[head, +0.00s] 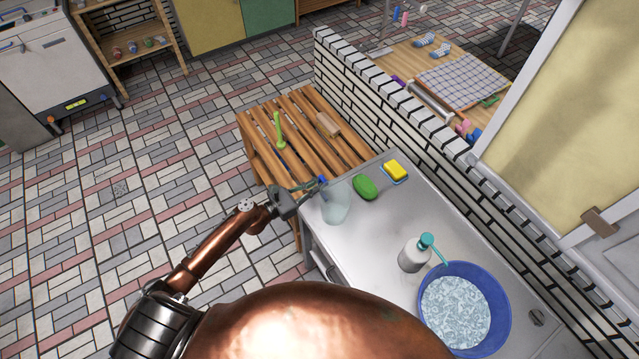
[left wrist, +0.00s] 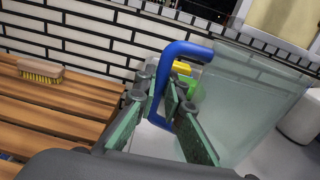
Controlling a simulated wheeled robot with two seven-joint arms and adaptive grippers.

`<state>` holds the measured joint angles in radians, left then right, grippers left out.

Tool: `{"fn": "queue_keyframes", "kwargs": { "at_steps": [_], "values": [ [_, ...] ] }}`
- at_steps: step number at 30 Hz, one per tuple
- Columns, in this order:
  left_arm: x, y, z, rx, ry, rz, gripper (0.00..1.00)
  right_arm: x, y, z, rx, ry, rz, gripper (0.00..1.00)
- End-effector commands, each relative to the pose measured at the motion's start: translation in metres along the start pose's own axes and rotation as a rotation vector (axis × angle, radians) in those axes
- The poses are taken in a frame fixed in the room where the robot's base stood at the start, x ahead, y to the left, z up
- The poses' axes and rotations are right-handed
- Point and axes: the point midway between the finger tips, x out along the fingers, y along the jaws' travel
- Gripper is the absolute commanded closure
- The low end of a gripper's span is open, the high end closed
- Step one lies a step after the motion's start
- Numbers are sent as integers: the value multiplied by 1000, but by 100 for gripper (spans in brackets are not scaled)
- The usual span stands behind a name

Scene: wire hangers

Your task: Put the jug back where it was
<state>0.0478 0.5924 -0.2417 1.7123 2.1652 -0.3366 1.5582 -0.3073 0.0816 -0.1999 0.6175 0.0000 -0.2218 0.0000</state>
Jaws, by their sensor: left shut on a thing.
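The jug (head: 337,205) is pale and see-through with a blue handle. It is over the near left corner of the grey counter (head: 390,220); I cannot tell if its base touches the top. My left gripper (head: 312,187) reaches it from the left and is shut on the handle. In the left wrist view the blue handle (left wrist: 185,50) passes between the fingers (left wrist: 172,112), and the clear jug body (left wrist: 250,95) is to the right, slightly tilted in the picture. My right gripper is not in view.
A green object (head: 365,187) and a yellow sponge (head: 396,170) lie behind the jug. A slatted wooden bench (head: 290,110) with brushes adjoins the counter. A brick wall (head: 400,125) runs behind.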

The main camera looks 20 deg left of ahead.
Motion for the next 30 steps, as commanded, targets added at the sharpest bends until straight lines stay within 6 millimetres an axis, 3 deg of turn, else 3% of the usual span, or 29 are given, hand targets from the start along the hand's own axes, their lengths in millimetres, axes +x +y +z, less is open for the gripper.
{"fn": "queue_keyframes", "kwargs": {
  "at_steps": [3,4,11,21,26,30],
  "values": [
    [0,0,-4,-2,0,0,100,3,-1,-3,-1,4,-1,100],
    [0,0,-4,-1,0,0,89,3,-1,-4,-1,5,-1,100],
    [0,0,-3,-1,0,0,74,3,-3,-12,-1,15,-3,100],
    [0,0,2,1,0,0,74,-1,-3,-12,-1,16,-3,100],
    [-23,0,-2,-1,3,2,74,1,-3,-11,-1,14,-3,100],
    [-53,0,-2,-2,3,3,74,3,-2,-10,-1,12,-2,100]
  ]
}}
